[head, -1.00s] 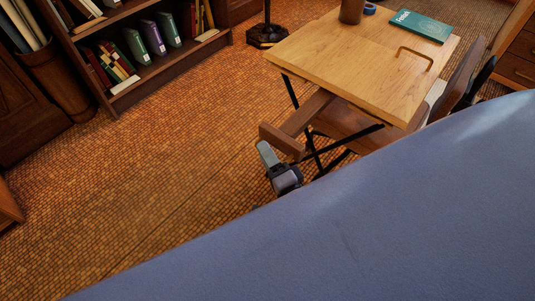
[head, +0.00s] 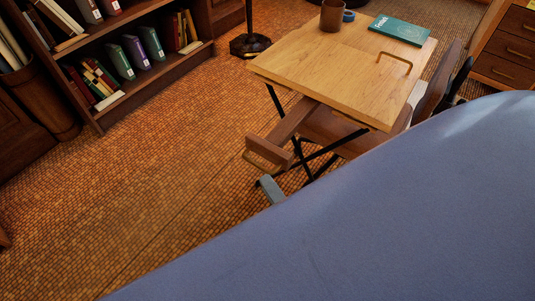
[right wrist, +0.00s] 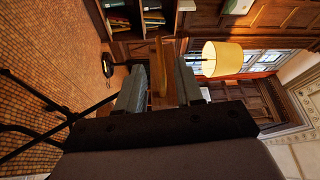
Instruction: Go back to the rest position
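My right gripper (head: 268,182) shows in the head view as one grey-blue finger below the chair's wooden armrest (head: 268,153). The rest of it is hidden behind the large blue-grey surface that fills the lower right. In the right wrist view the two grey fingers of my right gripper (right wrist: 160,88) stand apart. My left gripper is not in view.
A bookshelf (head: 135,85) is at the left. The tiled floor (head: 130,190) is clear between. A yellow lamp (right wrist: 222,58) shows in the right wrist view.

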